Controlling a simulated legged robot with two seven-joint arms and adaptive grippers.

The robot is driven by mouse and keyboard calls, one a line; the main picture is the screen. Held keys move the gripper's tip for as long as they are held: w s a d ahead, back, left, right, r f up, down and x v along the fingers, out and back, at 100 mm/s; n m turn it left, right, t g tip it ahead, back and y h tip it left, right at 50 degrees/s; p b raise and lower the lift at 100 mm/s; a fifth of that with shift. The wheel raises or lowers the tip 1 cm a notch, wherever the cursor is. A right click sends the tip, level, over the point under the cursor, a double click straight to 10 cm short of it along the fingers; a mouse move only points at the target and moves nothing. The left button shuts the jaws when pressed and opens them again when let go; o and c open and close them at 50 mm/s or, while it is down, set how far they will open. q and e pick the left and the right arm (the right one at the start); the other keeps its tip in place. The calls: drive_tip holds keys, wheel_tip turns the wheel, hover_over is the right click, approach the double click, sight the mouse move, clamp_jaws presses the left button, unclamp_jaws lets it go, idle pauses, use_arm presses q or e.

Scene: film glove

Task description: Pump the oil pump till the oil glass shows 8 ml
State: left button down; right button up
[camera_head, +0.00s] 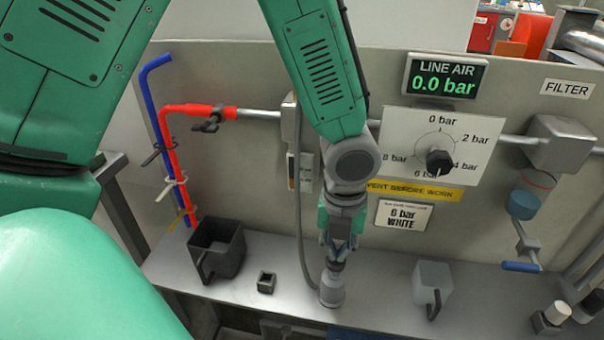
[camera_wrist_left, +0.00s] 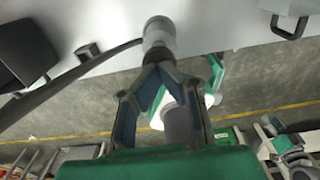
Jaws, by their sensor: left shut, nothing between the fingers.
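My left gripper (camera_head: 340,256) reaches down to the bench with its fingers together and nothing between them. Its fingertips (camera_wrist_left: 157,66) point at a small grey round-topped pump (camera_head: 332,290), also in the left wrist view (camera_wrist_left: 159,36). The tips are at or just above the pump's top; I cannot tell whether they touch. A grey hose (camera_head: 300,225) runs up from the pump toward a wall unit, beside a narrow glass with a scale (camera_head: 293,170), which looks like the oil glass. My arm is close beside it, and its level is too small to read. My right gripper is not in view.
A dark open bin (camera_head: 216,250), a small dark block (camera_head: 266,282) and a light grey mug-like cup (camera_head: 432,284) stand on the bench (camera_head: 385,290). The display (camera_head: 444,78) reads 0.0 bar. A dial (camera_head: 438,160), a filter (camera_head: 560,142) and a blue-handled valve (camera_head: 522,266) are at right.

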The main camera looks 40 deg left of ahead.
use_arm(q)
drive_tip(key=shift+f+b, duration=0.45)
drive_tip(key=shift+f, duration=0.85)
drive_tip(key=shift+r, duration=0.1)
drive_tip(key=shift+r+p, duration=2.2)
drive_tip(key=shift+p, duration=0.65)
drive_tip(key=shift+f, duration=0.2)
